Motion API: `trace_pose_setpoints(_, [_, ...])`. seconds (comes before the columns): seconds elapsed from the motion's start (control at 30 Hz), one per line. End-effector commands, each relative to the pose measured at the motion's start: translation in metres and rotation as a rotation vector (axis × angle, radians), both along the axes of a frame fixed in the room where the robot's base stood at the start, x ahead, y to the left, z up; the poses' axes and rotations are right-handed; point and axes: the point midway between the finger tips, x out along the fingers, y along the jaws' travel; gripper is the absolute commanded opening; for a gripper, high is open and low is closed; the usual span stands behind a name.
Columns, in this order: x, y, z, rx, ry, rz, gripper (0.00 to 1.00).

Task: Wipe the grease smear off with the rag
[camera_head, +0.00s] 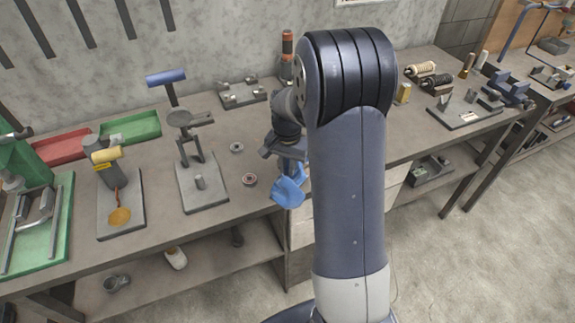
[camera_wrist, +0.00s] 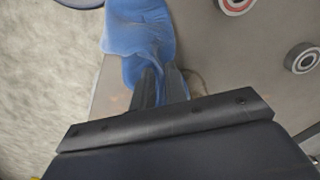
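The blue rag (camera_head: 289,188) hangs from my gripper (camera_head: 291,166) near the front edge of the bench. In the wrist view, the rag (camera_wrist: 138,35) is bunched at the two dark fingertips (camera_wrist: 160,85), which are shut on it. An amber-brown patch (camera_head: 120,216), apparently the grease smear, lies on a grey base plate (camera_head: 108,230) at the left of the bench, below a yellow-topped fixture. A thin brown trail runs up from it. My gripper and the rag are well to the right of this patch. A faint brown mark beside the fingers in the wrist view is unclear.
A grey fixture (camera_head: 199,190) stands on the bench between the rag and the amber patch. Two small round parts (camera_head: 237,147) (camera_head: 249,180) lie left of my gripper. Red (camera_head: 62,148) and green (camera_head: 131,128) trays stand at the back left. My arm hides part of the bench.

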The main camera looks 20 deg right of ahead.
Motion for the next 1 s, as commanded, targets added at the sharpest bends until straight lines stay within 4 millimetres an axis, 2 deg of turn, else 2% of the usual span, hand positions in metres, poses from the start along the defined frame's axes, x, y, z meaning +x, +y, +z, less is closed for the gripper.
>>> trace_pose_setpoints(0.07, [0.0000, 0.0000, 0.0001, 0.000, 0.000, 0.000, 0.20])
trace_pose_setpoints(0.7, [0.0000, 0.0000, 0.0001, 0.000, 0.000, 0.000, 0.73])
trace_pose_setpoints(1.0, [0.0000, 0.0000, -0.0014, 0.000, 0.000, 0.000, 0.73])
